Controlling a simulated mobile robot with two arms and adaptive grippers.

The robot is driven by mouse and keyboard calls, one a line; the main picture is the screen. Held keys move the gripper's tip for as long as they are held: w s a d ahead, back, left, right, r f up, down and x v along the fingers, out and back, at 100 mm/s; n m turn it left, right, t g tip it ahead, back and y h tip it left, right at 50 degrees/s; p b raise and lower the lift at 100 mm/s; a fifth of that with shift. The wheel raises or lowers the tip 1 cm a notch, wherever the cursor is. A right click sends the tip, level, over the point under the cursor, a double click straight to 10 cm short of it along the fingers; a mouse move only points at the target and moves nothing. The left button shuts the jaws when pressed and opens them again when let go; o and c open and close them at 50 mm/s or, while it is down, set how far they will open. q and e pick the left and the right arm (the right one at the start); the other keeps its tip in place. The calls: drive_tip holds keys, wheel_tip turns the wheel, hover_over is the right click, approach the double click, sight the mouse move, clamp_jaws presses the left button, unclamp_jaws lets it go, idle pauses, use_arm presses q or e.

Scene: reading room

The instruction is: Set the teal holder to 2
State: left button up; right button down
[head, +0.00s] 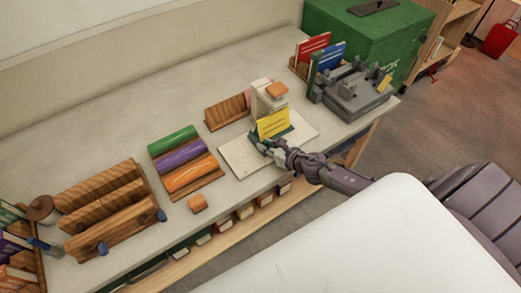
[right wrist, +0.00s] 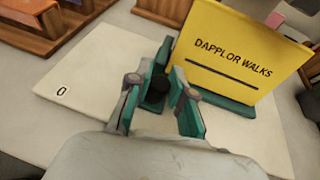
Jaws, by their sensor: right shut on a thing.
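The teal holder (right wrist: 236,108) stands on a pale board and carries an upright yellow booklet (right wrist: 240,50) reading "DAPPLOR WALKS". The booklet also shows in the head view (head: 272,123). My right gripper (right wrist: 158,92) is shut on the holder's black knob (right wrist: 157,90), with one finger on each side. In the head view the gripper (head: 268,147) is at the near side of the holder. The pale board (right wrist: 90,62) has a printed 0 near its left corner; no 2 can be made out, and part of the board is hidden. My left gripper is not in view.
A cream device with an orange top (head: 277,90) stands just behind the booklet. A wooden rack with green, purple and orange rolls (head: 185,160) lies left of the board. A grey machine (head: 350,92) and a green cabinet (head: 365,35) are at the right.

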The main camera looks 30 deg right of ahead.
drive_tip(key=d+b, duration=0.1)
drive_tip(key=d, duration=0.4)
drive_tip(key=shift+w+f+b, duration=0.15)
drive_tip(key=shift+b, duration=0.25)
drive_tip(key=shift+d, duration=0.1)
drive_tip(key=shift+r, duration=0.2)
drive_tip(key=c, duration=1)
unclamp_jaws()
drive_tip(key=shift+d, duration=0.1)
drive_tip(key=shift+s, duration=0.4)
drive_tip(key=v, duration=1.1)
drive_tip(key=shift+d+r, duration=0.1)
